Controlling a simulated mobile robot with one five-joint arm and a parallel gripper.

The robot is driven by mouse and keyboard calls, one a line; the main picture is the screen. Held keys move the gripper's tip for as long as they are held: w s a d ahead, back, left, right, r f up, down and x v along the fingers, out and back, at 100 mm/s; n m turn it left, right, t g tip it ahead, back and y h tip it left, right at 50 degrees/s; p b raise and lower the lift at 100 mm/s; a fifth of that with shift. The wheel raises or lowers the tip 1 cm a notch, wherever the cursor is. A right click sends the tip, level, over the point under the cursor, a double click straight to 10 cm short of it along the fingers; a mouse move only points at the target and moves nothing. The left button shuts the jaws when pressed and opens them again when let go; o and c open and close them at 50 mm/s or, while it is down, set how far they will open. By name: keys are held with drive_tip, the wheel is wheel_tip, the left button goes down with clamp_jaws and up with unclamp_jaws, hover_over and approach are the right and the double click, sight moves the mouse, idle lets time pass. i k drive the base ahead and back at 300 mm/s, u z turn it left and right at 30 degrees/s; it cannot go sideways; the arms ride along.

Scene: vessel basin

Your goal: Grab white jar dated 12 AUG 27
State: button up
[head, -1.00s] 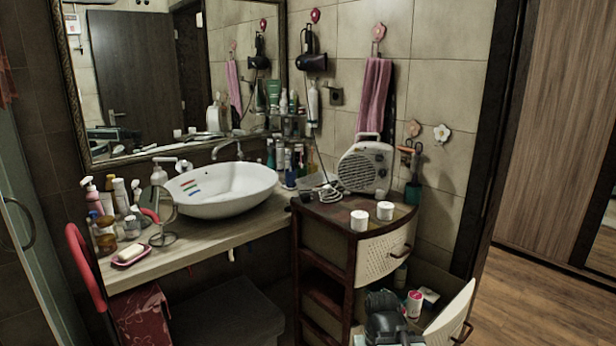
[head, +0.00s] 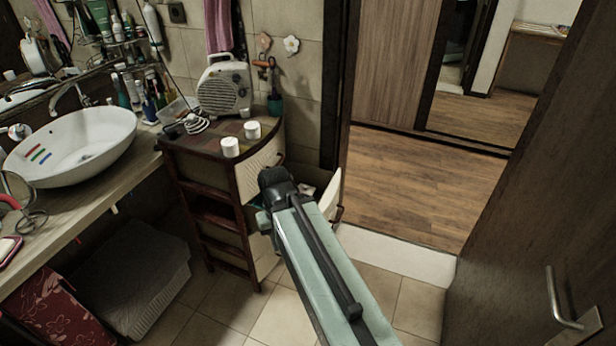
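Two white jars stand upright on top of the corner cabinet (head: 190,147). The left jar (head: 230,147) is nearer the front edge, and the right jar (head: 253,130) is a little farther back. No date can be read on either jar from here. My arm reaches up from the bottom of the head view toward the cabinet, ending in a dark part in front of the open drawer, below and right of the jars. It appears apart from both jars. My gripper's fingers cannot be made out.
A white fan heater (head: 222,88) stands behind the jars, with a cable (head: 197,122) to its left. An open drawer (head: 330,195) juts out below the cabinet top. The basin (head: 70,147) is on the left. A door (head: 535,190) stands at right; wooden floor (head: 410,185) lies open beyond.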

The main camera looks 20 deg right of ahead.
sight(230, 145)
drive_tip(key=z, duration=0.25)
drive_tip(key=i, duration=0.85)
drive_tip(key=u, duration=3.45)
